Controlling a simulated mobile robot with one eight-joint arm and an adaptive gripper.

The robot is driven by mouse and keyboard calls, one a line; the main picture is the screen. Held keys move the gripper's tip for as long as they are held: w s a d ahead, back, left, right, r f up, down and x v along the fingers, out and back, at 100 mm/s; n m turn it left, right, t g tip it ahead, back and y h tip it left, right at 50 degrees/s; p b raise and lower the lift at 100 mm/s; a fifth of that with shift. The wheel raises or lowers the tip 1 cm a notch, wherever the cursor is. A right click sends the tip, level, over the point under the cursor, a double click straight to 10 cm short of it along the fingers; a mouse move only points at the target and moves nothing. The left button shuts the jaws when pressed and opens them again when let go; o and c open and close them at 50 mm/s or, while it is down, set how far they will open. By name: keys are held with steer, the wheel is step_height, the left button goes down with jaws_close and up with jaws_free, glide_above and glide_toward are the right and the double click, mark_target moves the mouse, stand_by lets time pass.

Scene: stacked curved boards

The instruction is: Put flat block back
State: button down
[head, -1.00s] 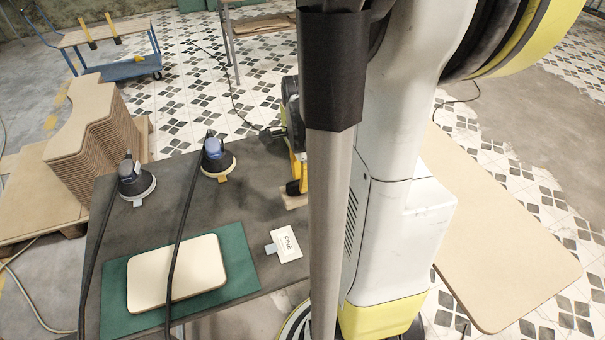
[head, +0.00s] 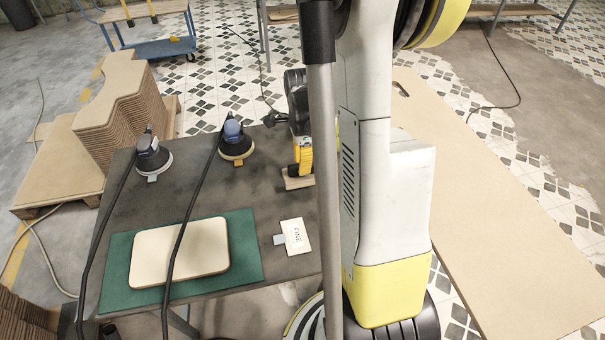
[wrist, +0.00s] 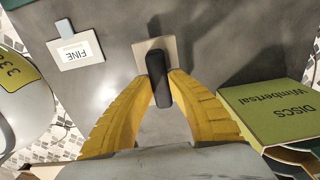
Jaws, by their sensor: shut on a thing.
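In the head view my gripper (head: 301,165) is close above the same pad (head: 298,183), near the table's right side. The block itself is hard to make out there. Whether it touches the pad cannot be told.
A white FINE card (head: 296,238) lies left of the gripper in the wrist view. A green DISCS box (wrist: 270,110) is on the right there. Two sanders (head: 236,143) stand on the grey table (head: 200,185), with a beige board (head: 181,252) on a green mat (head: 245,245).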

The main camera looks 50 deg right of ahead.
steer(key=shift+f+b, duration=0.55)
steer(key=shift+f, duration=1.15)
steer(key=shift+f, duration=0.25)
steer(key=c, duration=1.4)
jaws_free()
steer(key=shift+r, duration=0.1)
steer(key=shift+o, duration=0.2)
